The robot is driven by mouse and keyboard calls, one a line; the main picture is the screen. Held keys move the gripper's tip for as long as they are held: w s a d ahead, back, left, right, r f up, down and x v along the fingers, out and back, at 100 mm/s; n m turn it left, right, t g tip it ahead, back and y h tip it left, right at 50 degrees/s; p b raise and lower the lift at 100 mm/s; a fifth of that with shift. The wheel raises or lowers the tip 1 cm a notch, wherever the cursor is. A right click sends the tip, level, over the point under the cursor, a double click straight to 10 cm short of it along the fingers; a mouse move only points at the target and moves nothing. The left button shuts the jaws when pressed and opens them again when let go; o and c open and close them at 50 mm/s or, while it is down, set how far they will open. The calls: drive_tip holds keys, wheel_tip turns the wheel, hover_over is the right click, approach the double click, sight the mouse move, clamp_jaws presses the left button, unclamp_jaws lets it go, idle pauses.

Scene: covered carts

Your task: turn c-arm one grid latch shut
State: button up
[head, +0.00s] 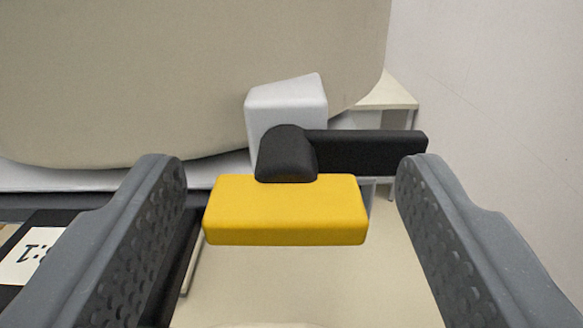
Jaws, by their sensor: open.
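The latch has a yellow block-shaped handle (285,212), lying level across the picture in the head view. Behind it are a black rounded hub (286,154) and a black bar (368,152) that reaches right from the hub. A white block (287,105) stands behind the hub. My gripper (290,180) is open, with one grey finger on each side of the yellow handle. I see a gap between the handle and each finger, wider on the right. I cannot tell whether the latch is shut.
A large beige cover (170,75) fills the upper left, its lower edge above a white ledge (110,180). A black panel with a white label (28,257) is at the lower left. A pale wall (500,90) stands at right. Pale floor (300,285) shows below the handle.

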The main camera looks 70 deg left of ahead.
drive_tip(key=shift+a, duration=0.1)
drive_tip(key=c, duration=1)
